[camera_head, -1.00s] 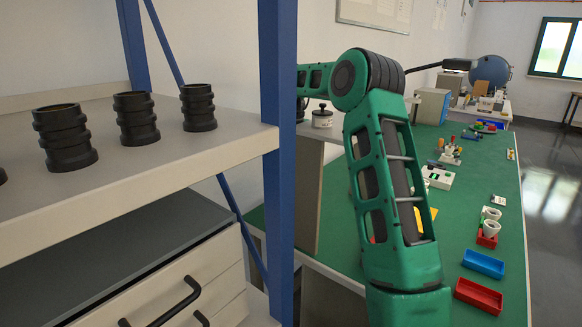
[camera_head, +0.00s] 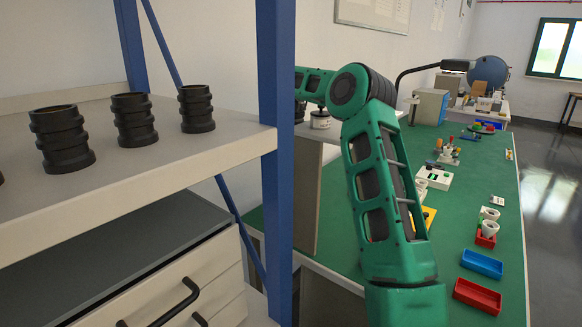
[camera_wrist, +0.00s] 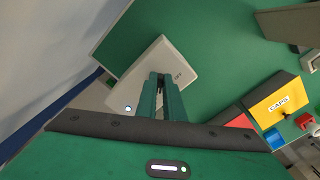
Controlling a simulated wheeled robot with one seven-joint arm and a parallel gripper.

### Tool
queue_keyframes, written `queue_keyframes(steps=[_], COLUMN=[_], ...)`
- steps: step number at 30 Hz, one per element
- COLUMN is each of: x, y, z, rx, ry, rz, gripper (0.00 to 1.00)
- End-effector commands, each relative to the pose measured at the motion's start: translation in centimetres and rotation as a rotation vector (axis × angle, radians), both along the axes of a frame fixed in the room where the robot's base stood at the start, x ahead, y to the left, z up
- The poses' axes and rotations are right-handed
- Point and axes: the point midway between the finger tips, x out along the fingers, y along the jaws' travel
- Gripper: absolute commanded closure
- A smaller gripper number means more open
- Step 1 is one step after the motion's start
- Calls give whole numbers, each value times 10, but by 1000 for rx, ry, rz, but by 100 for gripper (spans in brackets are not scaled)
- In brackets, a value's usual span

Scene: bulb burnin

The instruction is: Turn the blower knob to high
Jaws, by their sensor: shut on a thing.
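In the wrist view, my gripper (camera_wrist: 161,84) reaches onto a light grey-white box (camera_wrist: 182,62) that stands tilted in the picture on a green surface. The two green fingers are nearly together and shut on a small dark piece between their tips, the blower knob by its place. The fingers hide most of the knob, so I cannot tell its setting. Small dark lettering, too small to read surely, is on the box right of the fingertips. A round bluish-white spot (camera_wrist: 128,108) shows on the box's lower left.
A yellow bin (camera_wrist: 276,102) labelled CAPS stands right of the box, by a red bin (camera_wrist: 238,122). In the head view, a blue shelf post (camera_head: 276,150) stands close left of my arm. Blue (camera_head: 482,263) and red (camera_head: 478,296) trays lie on the green bench.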

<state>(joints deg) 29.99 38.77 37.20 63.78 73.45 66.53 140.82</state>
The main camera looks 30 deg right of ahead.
Motion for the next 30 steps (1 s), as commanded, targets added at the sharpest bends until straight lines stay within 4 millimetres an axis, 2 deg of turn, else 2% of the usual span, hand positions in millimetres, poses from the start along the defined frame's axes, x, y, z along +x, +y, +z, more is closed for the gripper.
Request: queue_keyframes(steps=[9, 26, 27, 28, 30], x=[2, 3, 3, 3, 2], y=[2, 4, 4, 4, 3], z=[3, 3, 3, 3, 3], rx=[2, 5, 5, 4, 3], ry=[-9, -9, -9, -9, -8], rz=[-117, -140, -140, -140, -141], gripper=[100, 100, 83, 76, 73])
